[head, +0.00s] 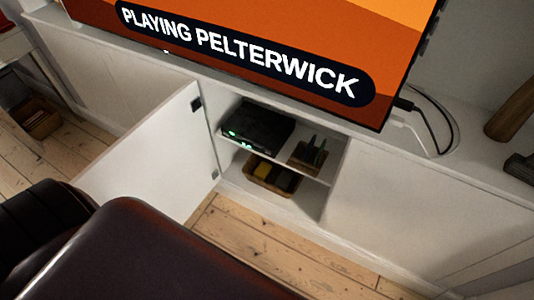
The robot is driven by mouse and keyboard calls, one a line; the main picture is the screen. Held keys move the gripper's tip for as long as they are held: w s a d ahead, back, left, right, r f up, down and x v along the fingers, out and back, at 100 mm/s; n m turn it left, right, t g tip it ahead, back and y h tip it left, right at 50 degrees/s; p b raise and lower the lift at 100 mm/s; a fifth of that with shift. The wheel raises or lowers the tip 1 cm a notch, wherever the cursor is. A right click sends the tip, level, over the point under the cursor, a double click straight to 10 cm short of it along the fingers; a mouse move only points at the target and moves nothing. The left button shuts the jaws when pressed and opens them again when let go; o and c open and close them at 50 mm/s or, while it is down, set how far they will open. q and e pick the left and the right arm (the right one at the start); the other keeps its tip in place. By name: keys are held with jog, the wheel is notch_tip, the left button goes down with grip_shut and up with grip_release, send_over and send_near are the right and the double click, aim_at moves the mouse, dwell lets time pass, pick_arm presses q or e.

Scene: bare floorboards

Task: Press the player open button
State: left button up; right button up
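The player (257,126) is a flat black box on the upper shelf inside a white cabinet. Its front faces the lower left and shows a green light and a small lit display. I cannot make out the open button at this size. The cabinet door (160,155) stands open to the left of the player. The television (250,50) above reads "PLAYING PELTERWICK". Neither of my grippers is in view.
A small holder with dark upright items (308,152) stands right of the player. A basket (270,176) sits on the lower shelf. A dark, rounded, leather-like shape (150,255) fills the near left. Floorboards (270,245) are bare before the cabinet. Cables (432,115) lie right of the television.

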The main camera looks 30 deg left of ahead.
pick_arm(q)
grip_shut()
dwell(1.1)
